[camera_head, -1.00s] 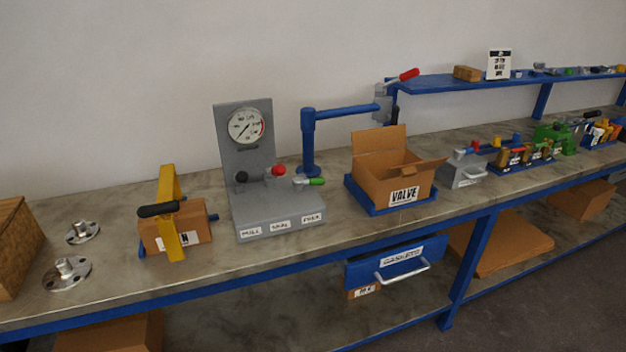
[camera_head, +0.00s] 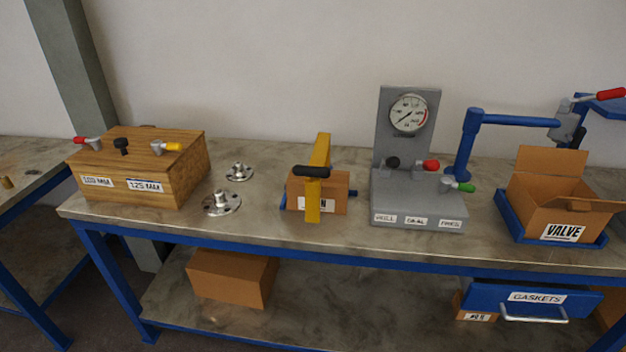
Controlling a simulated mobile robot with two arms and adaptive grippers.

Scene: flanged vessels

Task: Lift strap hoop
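A yellow strap hoop (camera_head: 314,200) with a black handle (camera_head: 312,172) stands over a small cardboard box (camera_head: 334,192) on the workbench, near the middle of the head view. The hoop passes across the top and down the front of the box and partly covers its label. Blue parts show low at both sides of the box. Neither of my grippers shows in the head view.
Two metal flanges (camera_head: 221,203) lie left of the hoop. A wooden box (camera_head: 140,168) with levers stands further left. A grey gauge stand (camera_head: 418,207) is close on the right. An open VALVE carton (camera_head: 560,205) stands further right. Bare bench (camera_head: 262,225) lies in front.

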